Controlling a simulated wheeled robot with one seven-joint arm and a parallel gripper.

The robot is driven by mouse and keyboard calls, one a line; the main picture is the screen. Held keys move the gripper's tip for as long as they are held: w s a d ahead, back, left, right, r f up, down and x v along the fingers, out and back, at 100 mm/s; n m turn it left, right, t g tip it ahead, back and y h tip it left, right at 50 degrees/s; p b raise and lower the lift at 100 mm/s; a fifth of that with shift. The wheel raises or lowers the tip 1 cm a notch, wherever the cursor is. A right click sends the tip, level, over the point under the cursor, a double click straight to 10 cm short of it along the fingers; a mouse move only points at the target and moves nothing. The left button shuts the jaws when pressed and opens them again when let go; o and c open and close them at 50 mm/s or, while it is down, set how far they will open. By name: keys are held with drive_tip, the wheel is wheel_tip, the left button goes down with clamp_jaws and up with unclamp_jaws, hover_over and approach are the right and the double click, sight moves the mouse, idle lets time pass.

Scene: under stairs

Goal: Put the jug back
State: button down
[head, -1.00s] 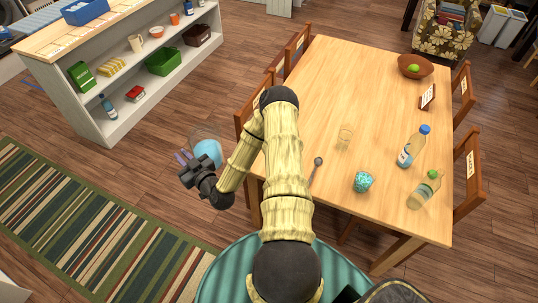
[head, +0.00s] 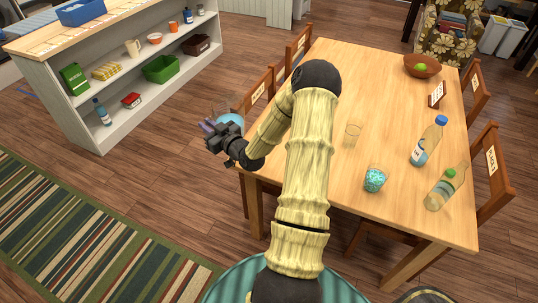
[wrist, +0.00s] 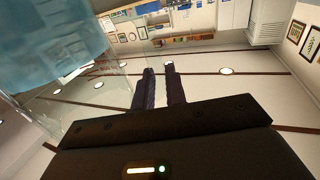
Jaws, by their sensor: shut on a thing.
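The jug (head: 230,118) is clear with blue liquid in it, held in the air over the floor between the low shelf unit and the table. My gripper (head: 208,127) is shut on it, and gripper and arm hide part of it. In the wrist view the jug (wrist: 50,50) fills the upper left, close and blurred. The two dark fingers (wrist: 159,88) are close together beside it. I cannot clearly see which part they grip.
The table (head: 380,90) bears bottles (head: 428,142), glasses (head: 374,179) and a bowl (head: 422,65). A striped rug (head: 70,235) lies lower left.

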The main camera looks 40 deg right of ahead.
drive_tip(key=s+d+h+b, duration=0.1)
drive_tip(key=d+b, duration=0.6)
drive_tip(key=s+d+f+m+h+b, duration=0.1)
drive_tip(key=s+d+b, duration=0.1)
drive_tip(key=d+b, duration=0.4)
drive_tip(key=shift+s+d+f+b, duration=0.15)
drive_tip(key=shift+s+d+b, duration=0.15)
drive_tip(key=shift+d+b, duration=0.15)
drive_tip(key=shift+d, duration=0.1)
